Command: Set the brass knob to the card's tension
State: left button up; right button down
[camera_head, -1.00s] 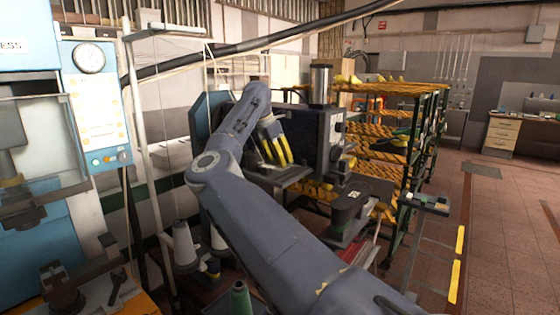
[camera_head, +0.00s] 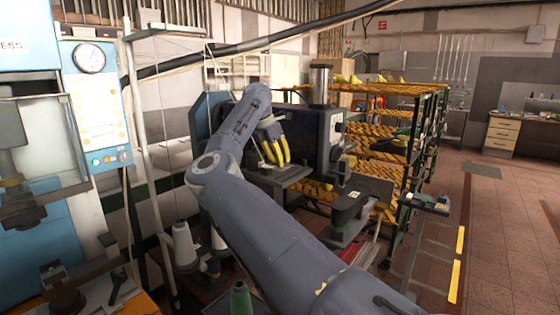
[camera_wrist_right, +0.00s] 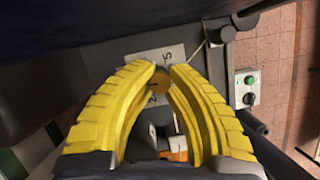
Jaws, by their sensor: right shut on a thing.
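The brass knob (camera_wrist_right: 160,84) sits between the tips of my right gripper's yellow fingers in the right wrist view. My right gripper (camera_wrist_right: 161,72) is shut on it. Behind the knob is a white plate (camera_wrist_right: 162,56) with dark marks, one like a 5; the fingers cover part of it. In the head view my right gripper (camera_head: 276,162) is at the front of a dark machine (camera_head: 310,140), above a grey plate. The knob is hidden there. I cannot make out a tension card with certainty. My left gripper is not in view.
A blue press with a gauge (camera_head: 89,58) stands at the left. Thread cones (camera_head: 184,245) stand low beside my arm. A green rack (camera_head: 405,150) holds yellow lasts behind the machine. A control box with a green button (camera_wrist_right: 246,88) shows in the wrist view. Open floor lies at the right.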

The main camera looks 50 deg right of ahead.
jog(key=shift+s+d+r, duration=0.1)
dwell(0.3)
jog(key=m, duration=0.2)
jog(key=m+g, duration=0.1)
jog(key=m, duration=0.1)
jog(key=shift+d+m+g+y, duration=0.1)
jog(key=shift+m+g+y, duration=0.7)
jog(key=shift+m, duration=1.7)
jog(key=c, duration=1.5)
grip_release()
jog(key=shift+s+d, duration=0.1)
jog(key=shift+s, duration=0.15)
jog(key=shift+c, duration=0.2)
jog(key=o, duration=0.3)
jog(key=shift+w, duration=0.15)
jog(key=shift+o, duration=0.2)
jog(key=shift+a, duration=0.2)
jog(key=shift+w+a+n, duration=0.1)
jog(key=shift+w+n, duration=0.05)
jog(key=shift+n, duration=0.25)
